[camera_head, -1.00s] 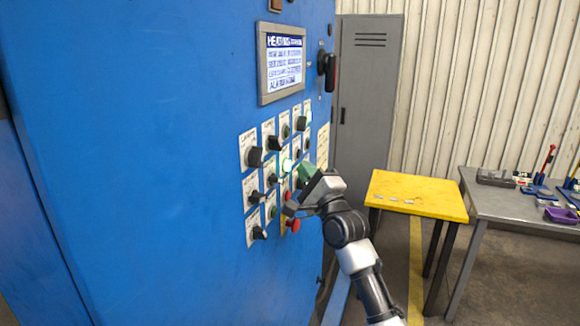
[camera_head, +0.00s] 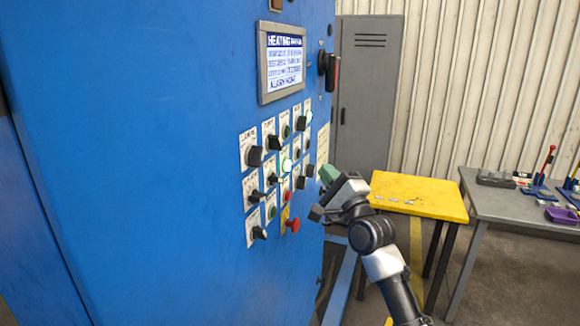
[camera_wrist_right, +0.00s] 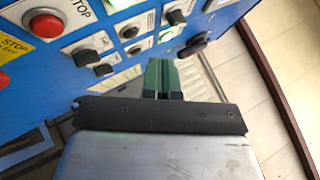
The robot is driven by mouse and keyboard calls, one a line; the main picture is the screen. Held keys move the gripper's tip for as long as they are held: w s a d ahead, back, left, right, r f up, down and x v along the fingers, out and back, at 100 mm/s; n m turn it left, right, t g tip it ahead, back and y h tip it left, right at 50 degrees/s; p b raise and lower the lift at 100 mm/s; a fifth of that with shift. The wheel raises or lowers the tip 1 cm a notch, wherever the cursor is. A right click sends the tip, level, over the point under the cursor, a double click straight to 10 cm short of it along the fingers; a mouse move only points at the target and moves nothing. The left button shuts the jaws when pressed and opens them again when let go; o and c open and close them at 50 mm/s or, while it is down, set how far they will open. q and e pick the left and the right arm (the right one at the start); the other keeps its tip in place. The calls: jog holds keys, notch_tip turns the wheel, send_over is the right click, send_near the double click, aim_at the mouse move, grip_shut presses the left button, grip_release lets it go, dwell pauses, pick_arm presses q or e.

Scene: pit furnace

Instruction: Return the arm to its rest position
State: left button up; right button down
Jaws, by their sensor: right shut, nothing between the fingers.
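My right gripper (camera_head: 322,190) is in front of the blue cabinet's control panel, to the right of the knobs and apart from them in the head view. Its green fingers are shut with nothing between them. The panel (camera_head: 277,175) carries black knobs, lit green buttons and a red mushroom button (camera_head: 293,225). A red stop button also shows in the wrist view (camera_wrist_right: 45,24). My left gripper is not in view.
The blue cabinet (camera_head: 150,160) fills the left side, with a lit screen (camera_head: 284,62) and a black handle (camera_head: 330,72). A yellow table (camera_head: 425,190) and a grey bench (camera_head: 500,203) stand to the right. A grey locker (camera_head: 368,100) stands behind.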

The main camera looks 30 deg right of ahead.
dwell(0.4)
